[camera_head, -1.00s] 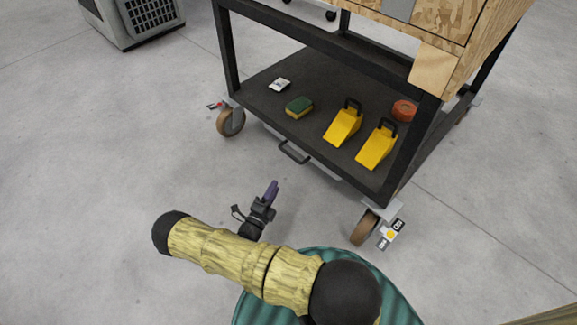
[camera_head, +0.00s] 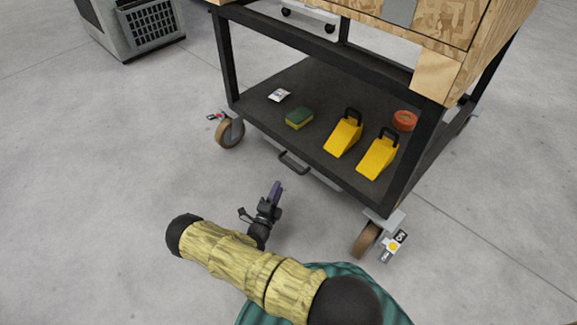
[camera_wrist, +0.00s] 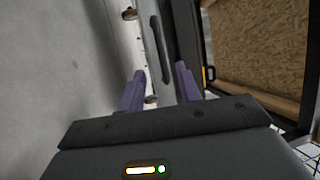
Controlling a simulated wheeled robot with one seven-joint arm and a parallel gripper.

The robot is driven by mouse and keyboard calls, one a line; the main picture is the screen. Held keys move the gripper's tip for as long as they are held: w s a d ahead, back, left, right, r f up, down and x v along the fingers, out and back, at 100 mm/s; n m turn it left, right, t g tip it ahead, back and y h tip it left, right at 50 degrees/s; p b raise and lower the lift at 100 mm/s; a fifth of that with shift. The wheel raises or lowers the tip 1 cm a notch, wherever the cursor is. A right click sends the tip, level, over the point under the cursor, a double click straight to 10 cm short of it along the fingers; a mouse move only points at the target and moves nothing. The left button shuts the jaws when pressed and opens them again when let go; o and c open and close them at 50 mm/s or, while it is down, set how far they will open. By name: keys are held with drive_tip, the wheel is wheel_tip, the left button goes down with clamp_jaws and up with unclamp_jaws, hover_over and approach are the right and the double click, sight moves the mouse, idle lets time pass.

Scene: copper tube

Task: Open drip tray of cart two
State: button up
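The cart (camera_head: 240,104) has a black frame and a dark lower shelf. Its drip tray shows as a thin grey edge (camera_head: 326,181) under the shelf, with a black bar handle (camera_head: 293,162) at the front; the tray looks shut. My gripper (camera_head: 276,190) is in front of the handle, a short way below it in the head view, and apart from it. In the wrist view the two purple fingers of my gripper (camera_wrist: 160,90) stand apart with nothing between them. The dark handle (camera_wrist: 160,50) shows beyond the fingers, on the light tray front (camera_wrist: 150,40).
On the lower shelf are two yellow wedges (camera_head: 344,138), a green and yellow sponge (camera_head: 299,118), a white card (camera_head: 279,96) and an orange roll (camera_head: 404,120). Casters (camera_head: 230,133) stand at the corners. A grey crate (camera_head: 135,25) is at the back left. The floor on the left is clear.

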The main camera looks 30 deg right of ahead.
sight(288, 164)
drive_tip(key=b+x, duration=0.2)
drive_tip(key=x, duration=0.9)
drive_tip(key=shift+d+r+b, duration=0.1)
drive_tip(key=shift+d+b, duration=0.1)
drive_tip(key=shift+b, duration=0.15)
drive_tip(key=shift+a, duration=0.1)
clamp_jaws()
